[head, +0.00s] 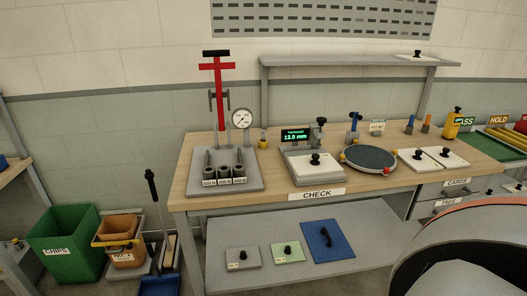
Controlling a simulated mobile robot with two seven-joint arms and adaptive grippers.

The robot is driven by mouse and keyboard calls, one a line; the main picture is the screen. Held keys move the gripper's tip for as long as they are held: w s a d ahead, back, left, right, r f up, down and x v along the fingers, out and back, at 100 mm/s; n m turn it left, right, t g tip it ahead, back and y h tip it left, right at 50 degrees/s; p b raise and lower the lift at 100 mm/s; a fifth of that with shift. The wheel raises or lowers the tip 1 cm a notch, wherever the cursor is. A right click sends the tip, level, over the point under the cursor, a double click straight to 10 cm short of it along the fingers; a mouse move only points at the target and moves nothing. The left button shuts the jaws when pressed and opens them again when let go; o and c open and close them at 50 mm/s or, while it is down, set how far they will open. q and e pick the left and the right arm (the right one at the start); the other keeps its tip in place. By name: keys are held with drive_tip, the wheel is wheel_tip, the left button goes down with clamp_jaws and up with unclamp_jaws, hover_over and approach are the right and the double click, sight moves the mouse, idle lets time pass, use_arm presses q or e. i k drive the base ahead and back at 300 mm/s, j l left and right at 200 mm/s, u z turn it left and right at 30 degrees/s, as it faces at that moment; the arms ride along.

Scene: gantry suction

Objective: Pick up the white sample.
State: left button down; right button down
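Several flat white pieces with black knobs are in the head view, and I cannot tell which one is the white sample. One white piece (408,160) and another white piece (455,160) lie side by side on the right part of the workbench. Another pale piece (300,163) lies on the scale below a green-lit display (296,135). A further white piece (402,58) lies on the raised shelf (340,61) at the back. Neither of my grippers shows in this view.
The workbench (285,188) also holds a round dark turntable (369,159), a red-handled stand (217,90) and a dial gauge (242,119). Grey, green and blue plates lie on the lower shelf (300,263). A green bin (65,240) stands left. A large rounded shape covers the lower right.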

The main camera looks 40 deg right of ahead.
sight(315, 164)
drive_tip(key=z, duration=1.6)
